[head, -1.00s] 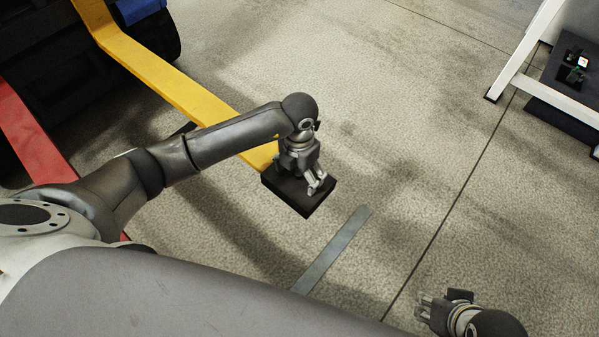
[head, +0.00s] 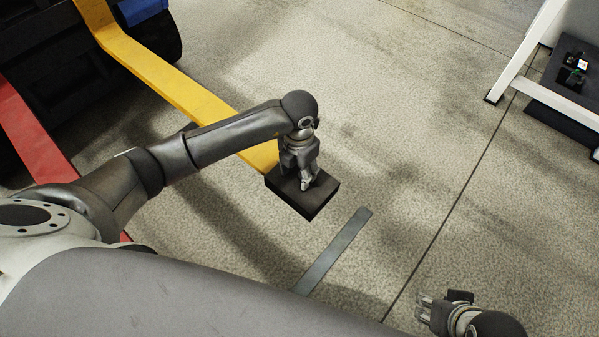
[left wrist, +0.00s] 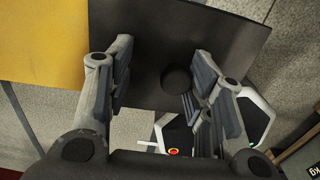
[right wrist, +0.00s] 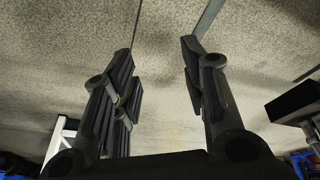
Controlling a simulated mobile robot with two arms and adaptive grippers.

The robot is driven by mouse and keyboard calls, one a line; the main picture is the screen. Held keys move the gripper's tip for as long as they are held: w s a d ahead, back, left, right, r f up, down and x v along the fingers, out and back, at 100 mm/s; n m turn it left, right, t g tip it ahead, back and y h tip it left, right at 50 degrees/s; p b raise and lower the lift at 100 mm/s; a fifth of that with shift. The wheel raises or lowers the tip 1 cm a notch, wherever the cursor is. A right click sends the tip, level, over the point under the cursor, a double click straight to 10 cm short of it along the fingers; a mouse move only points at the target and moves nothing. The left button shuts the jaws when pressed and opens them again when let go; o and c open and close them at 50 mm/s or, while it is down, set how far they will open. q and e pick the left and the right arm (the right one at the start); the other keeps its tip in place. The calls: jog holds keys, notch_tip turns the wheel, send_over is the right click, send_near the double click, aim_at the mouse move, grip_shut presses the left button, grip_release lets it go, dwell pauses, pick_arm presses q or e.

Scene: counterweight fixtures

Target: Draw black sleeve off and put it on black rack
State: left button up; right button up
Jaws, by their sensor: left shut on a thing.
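The black sleeve (head: 318,197) is a dark block at the near end of the yellow fork (head: 165,75). My left gripper (head: 307,185) comes down from above and is shut on the sleeve's top. In the left wrist view the sleeve (left wrist: 215,30) fills the upper middle, with a round dark knob or hole between the fingers (left wrist: 165,82). The yellow fork (left wrist: 40,45) is beside it on the left. What the fingertips grip is partly hidden. My right gripper (head: 425,309) is at the bottom right; the right wrist view shows its fingers (right wrist: 157,50) apart and empty.
A red fork (head: 35,130) lies at the left, by a dark machine. A white frame (head: 530,45) with a dark platform (head: 565,121) stands at the upper right. I cannot tell whether it is the black rack. A grey strip (head: 333,250) lies on the otherwise open floor.

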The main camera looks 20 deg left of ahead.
pick_arm(q)
jog(key=shift+s+d+f, duration=0.4)
jog(key=shift+s+d, duration=0.05)
jog(key=shift+d, duration=0.05)
pick_arm(e)
jog(key=shift+w+f, duration=0.1)
jog(key=shift+f, duration=0.05)
pick_arm(q)
jog(key=shift+r+p, duration=0.1)
jog(key=shift+p, duration=0.2)
jog(key=shift+c, duration=0.2)
jog(key=shift+r, duration=0.1)
grip_shut()
pick_arm(e)
jog(key=shift+x, duration=0.95)
pick_arm(q)
jog(key=shift+w+a, duration=0.1)
pick_arm(e)
jog(key=shift+w+d, duration=0.1)
